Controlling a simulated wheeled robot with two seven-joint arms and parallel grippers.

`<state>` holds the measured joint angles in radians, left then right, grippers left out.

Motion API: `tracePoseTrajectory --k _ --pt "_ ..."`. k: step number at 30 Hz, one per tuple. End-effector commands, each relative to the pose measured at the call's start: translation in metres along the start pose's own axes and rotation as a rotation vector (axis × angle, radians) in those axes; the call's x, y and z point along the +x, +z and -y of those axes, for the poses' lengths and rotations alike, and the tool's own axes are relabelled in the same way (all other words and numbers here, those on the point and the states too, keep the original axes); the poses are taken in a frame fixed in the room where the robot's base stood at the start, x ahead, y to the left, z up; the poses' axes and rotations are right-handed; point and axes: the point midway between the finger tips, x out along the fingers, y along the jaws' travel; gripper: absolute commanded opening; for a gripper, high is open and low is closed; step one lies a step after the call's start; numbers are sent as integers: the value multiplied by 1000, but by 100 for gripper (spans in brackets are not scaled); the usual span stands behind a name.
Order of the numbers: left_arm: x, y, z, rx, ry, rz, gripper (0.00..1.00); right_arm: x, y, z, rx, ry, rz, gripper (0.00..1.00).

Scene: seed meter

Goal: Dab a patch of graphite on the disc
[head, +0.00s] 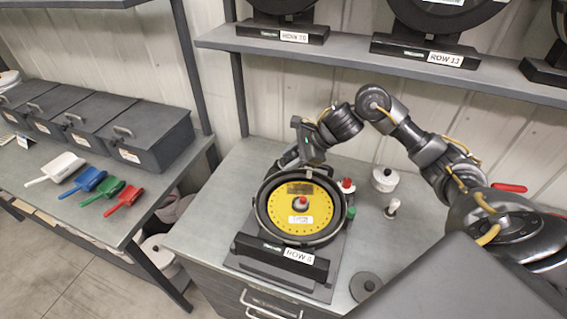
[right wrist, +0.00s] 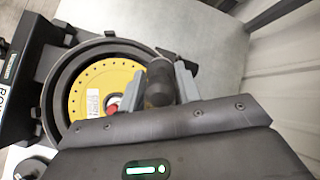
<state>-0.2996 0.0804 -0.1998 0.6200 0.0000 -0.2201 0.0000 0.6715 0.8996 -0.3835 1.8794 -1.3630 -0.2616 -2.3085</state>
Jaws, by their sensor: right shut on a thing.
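The yellow disc (head: 318,212) sits in the round dark housing of the seed meter, which stands on the bench with a "ROW" label in front. A red knob (head: 301,203) is at its centre. A darker brownish patch (head: 300,188) shows on its upper part; I cannot tell what it is. My right gripper (right wrist: 158,90) is at the disc's far edge, shut on a dark, round-ended tool (right wrist: 160,80). In the wrist view the tool overlaps the disc's edge (right wrist: 88,78); contact is unclear. My left gripper is not in view.
On the bench right of the meter stand a red-topped container (head: 346,186), a white lidded pot (head: 384,179) and a small pale-topped item (head: 393,207). A dark round lid (head: 365,287) lies nearer. A shelf (head: 345,52) with other meters is above. Scoops and grey bins (head: 150,140) are left.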

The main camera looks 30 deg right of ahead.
Motion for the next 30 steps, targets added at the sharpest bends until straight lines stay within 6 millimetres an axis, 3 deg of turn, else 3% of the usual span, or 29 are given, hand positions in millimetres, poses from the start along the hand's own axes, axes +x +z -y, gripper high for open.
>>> tracePoseTrajectory --k 11,30 --pt "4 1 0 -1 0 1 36 5 -8 -5 7 -2 -3 11" --pt "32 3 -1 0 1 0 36 54 -33 -20 -3 6 2 11"
